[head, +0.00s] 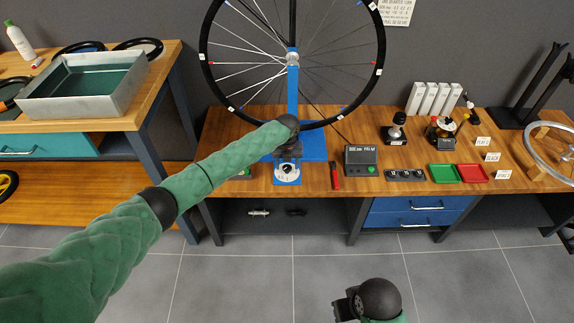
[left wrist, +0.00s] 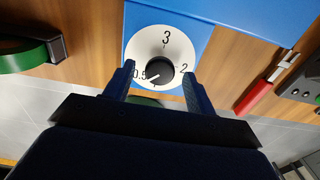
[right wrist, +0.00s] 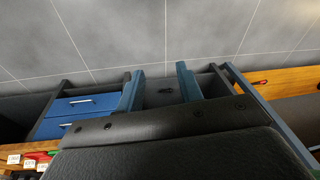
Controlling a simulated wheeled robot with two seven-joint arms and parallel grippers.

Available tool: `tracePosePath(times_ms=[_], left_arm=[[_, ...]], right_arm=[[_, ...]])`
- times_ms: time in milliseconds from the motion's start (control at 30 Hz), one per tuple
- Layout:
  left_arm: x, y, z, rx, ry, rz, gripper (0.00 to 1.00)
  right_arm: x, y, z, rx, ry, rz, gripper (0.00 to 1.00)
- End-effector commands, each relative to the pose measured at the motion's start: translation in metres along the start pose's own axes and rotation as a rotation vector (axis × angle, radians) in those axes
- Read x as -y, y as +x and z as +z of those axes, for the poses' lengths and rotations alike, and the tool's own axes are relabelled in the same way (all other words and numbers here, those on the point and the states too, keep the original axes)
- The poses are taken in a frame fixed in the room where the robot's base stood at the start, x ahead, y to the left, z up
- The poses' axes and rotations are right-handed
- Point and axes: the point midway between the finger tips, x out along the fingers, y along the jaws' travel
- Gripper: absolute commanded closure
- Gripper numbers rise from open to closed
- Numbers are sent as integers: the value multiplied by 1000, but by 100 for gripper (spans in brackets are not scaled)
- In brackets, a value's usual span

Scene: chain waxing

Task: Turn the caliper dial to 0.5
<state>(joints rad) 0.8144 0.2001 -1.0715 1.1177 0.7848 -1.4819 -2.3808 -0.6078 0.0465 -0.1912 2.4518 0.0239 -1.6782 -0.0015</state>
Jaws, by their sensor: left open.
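The caliper dial (head: 287,174) is a white disc on the blue stand base at the table's front edge. In the left wrist view the dial (left wrist: 146,45) shows the marks 3, 2 and 0.5, with its lower part partly hidden by my gripper. Its black knob (left wrist: 159,71) has a white pointer aimed down-left, close to and slightly below the 0.5 mark. My left gripper (left wrist: 159,76) is open, its fingers on either side of the knob with visible gaps. My right gripper (right wrist: 160,78) is open and empty, away from the table; it also shows in the head view (head: 347,306).
A spoked wheel (head: 204,62) stands on the blue stand (head: 315,146). A red-handled tool (head: 336,177) and a grey display box (head: 361,160) are right of the dial. Green (head: 441,173) and red (head: 472,173) trays lie farther right. The floor in front is clear.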

Motion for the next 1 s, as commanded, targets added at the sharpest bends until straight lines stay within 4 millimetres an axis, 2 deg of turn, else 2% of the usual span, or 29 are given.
tracePosePath(times_ms=[300, 500, 667, 1000], left_arm=[[0, -45, 1, 3, 1, -1, 44], [0, -67, 1, 2, 1, -1, 44], [0, -72, 0, 1, 0, 0, 44], [0, -72, 1, 1, 0, 0, 44]], right_arm=[[8, 15, -6, -37, -15, -20, 64], [13, 24, -8, -51, -24, -30, 64], [12, 28, -8, -50, -25, -30, 64], [14, 24, -8, -54, -21, -32, 64]])
